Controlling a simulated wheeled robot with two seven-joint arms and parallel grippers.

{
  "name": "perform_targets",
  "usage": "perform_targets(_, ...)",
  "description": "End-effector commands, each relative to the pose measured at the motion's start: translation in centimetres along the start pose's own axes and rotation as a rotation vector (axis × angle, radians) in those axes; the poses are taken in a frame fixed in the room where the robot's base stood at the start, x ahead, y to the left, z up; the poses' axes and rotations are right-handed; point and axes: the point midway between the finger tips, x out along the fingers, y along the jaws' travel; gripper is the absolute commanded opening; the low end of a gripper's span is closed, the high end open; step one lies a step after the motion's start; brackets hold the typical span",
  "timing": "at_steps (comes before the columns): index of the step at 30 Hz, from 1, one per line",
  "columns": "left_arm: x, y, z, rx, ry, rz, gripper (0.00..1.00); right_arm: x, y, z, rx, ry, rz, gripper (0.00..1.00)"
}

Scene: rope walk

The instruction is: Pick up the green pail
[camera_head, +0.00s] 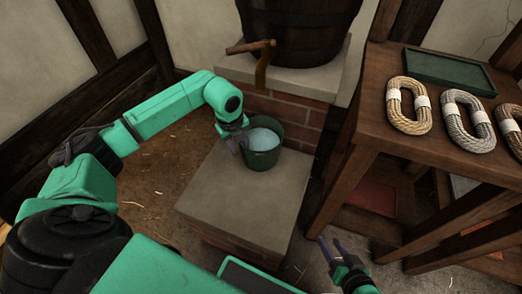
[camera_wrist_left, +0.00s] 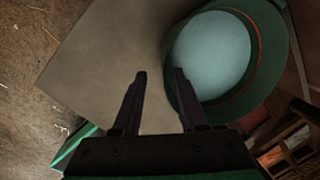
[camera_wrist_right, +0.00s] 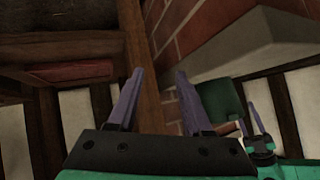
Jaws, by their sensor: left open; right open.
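The green pail (camera_head: 262,158) stands upright on a low stone-topped brick block (camera_head: 240,200), with pale blue contents showing inside. It fills the upper right of the left wrist view (camera_wrist_left: 268,60). My left gripper (camera_head: 238,143) is open at the pail's left side. In the left wrist view its right finger (camera_wrist_left: 186,95) overlaps the pail's near wall, and the left finger is outside; I cannot tell whether it touches. My right gripper (camera_head: 328,243) is open and empty, low beside the wooden table. The pail also shows in the right wrist view (camera_wrist_right: 222,104).
A barrel (camera_head: 295,30) with a wooden tap (camera_head: 260,60) stands on a stone-and-brick ledge behind the pail. A wooden table (camera_head: 378,90) at the right holds coiled ropes (camera_head: 408,106) and a dark green tray (camera_head: 448,68). Straw-strewn floor lies left.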

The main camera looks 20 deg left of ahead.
Motion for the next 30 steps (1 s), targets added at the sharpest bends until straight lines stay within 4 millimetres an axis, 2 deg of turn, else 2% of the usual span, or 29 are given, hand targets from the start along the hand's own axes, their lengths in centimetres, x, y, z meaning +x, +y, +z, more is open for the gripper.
perform_targets(1,1.1,0.0,-0.1,0.0,0.002,-0.001,0.42,0.5,-0.3,0.4,0.006,0.029,-0.011,0.5)
perform_targets(8,3.5,-0.3,0.1,0.001,0.002,-0.001,0.42,1.2,-1.4,1.0,0.034,0.153,-0.046,0.5)
perform_targets(12,6.3,-0.5,0.3,0.0,0.002,-0.001,0.42,2.1,-1.2,1.8,0.045,0.2,-0.052,0.5)
perform_targets(20,6.8,-0.6,0.3,0.002,0.001,-0.003,0.42,2.1,-1.3,1.8,0.048,0.207,-0.052,0.5)
perform_targets(21,6.8,-0.6,0.3,0.002,0.001,-0.003,0.34,2.1,-1.3,1.8,0.048,0.207,-0.052,0.5)
perform_targets(24,6.8,-0.6,0.3,0.002,0.001,-0.003,0.0,2.1,-1.2,1.8,0.047,0.206,-0.052,0.5)
perform_targets(30,6.8,-0.6,0.3,0.002,0.001,-0.003,0.0,2.1,-1.2,1.7,0.047,0.207,-0.052,0.5)
